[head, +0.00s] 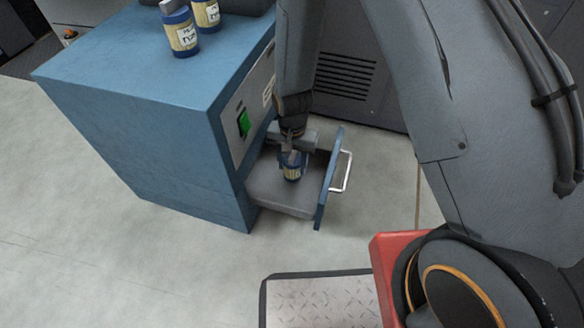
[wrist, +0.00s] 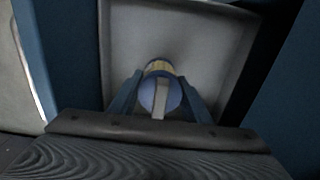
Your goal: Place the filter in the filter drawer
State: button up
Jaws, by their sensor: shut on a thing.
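The filter (head: 291,173) is a small blue cylinder with a yellowish label band. It is upright inside the open filter drawer (head: 277,197), which has a grey tray. My gripper (head: 293,157) reaches down from above and is shut on the filter's top. In the wrist view the gripper's fingers (wrist: 160,98) sit on either side of the grey handle on the filter (wrist: 158,68), with the drawer's grey floor (wrist: 120,50) below. I cannot tell whether the filter's base touches the floor.
The drawer juts from a blue cabinet (head: 130,130), with its blue front and pale handle (head: 343,172) on the right. Two similar blue and yellow filters (head: 182,35) stand on the cabinet top. A dark vented unit (head: 345,76) stands behind. The pale floor at front left is clear.

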jog(key=shift+f, duration=0.85)
jog(key=shift+r, duration=0.1)
jog(key=o, duration=1.1)
